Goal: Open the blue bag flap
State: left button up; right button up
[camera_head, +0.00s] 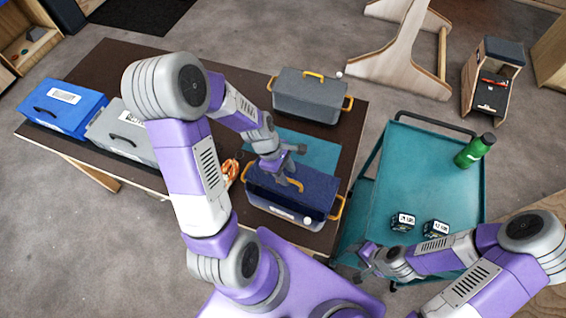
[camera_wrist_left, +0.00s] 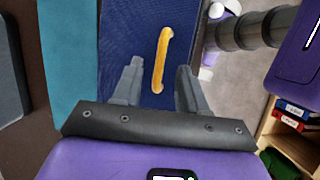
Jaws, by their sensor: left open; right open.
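The blue bag (camera_head: 268,188) stands at the front right of the dark table. Its dark blue flap lies flat and closed on top, with a yellow handle (camera_head: 295,185) on it and yellow side handles. My left gripper (camera_head: 293,167) is open over the flap. In the left wrist view my left gripper (camera_wrist_left: 160,66) has its fingers on either side of the flap's yellow handle (camera_wrist_left: 162,58), with nothing visibly gripped. Whether the fingers touch the flap cannot be told. My right gripper (camera_head: 362,264) is open and empty by the teal cart's front left corner.
A grey bag (camera_head: 310,95) with yellow handles stands behind on the table (camera_head: 110,58). A blue case (camera_head: 62,106) and a grey case (camera_head: 118,130) lie at the left. The teal cart (camera_head: 430,170) holds a green bottle (camera_head: 474,151) and two small dark items (camera_head: 403,221).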

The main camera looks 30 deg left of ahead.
aim_at(295, 175)
pick_arm(q)
jog(key=shift+x, duration=1.3)
jog(key=shift+w, duration=0.1)
grip_shut()
